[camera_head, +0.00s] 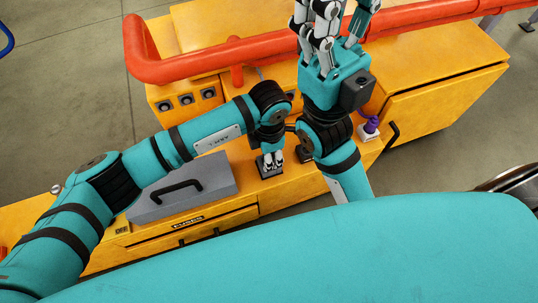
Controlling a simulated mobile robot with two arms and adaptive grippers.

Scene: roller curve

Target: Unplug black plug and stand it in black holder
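My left gripper (271,161) points down at a small black square holder (270,173) on the yellow bench ledge. Its fingertips are low over the holder and hide most of it. I cannot tell whether a black plug is between the fingers. No black plug shows clearly. My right gripper (335,12) is raised at the top, over the orange pipe, its fingers spread apart and partly cut off by the frame edge. I see nothing in it.
A purple plug (371,125) stands in a pale holder (368,134) to the right. Another small holder (303,154) is partly behind my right arm. Several round sockets (186,100) are on the yellow panel. A grey box with a black handle (180,191) lies at left. An orange pipe (200,56) crosses behind.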

